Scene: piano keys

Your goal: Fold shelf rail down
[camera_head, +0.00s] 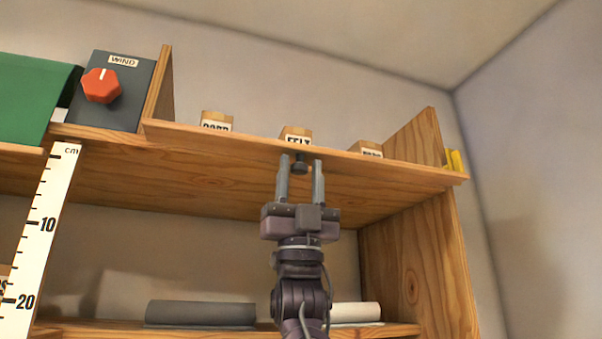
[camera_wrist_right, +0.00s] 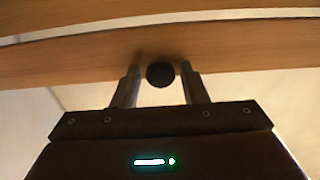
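The shelf rail (camera_head: 232,142) is a long wooden strip along the front edge of the upper shelf. It stands up and hides the lower parts of the small labelled boxes behind it. A dark round knob (camera_head: 299,164) sits on its front near the middle; it also shows in the right wrist view (camera_wrist_right: 160,74). My right gripper (camera_head: 300,167) is at the rail from below, its two fingers open on either side of the knob. In the right wrist view (camera_wrist_right: 160,80) a gap shows between the knob and each finger. My left gripper is out of view.
Boxes, one marked FELT (camera_head: 298,134), stand behind the rail. A grey WIND panel (camera_head: 130,105) with a red knob (camera_head: 101,85) and a ruler (camera_head: 42,235) are at left. A wooden side panel (camera_head: 415,262) is at right. Rolls (camera_head: 200,313) lie on the lower shelf.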

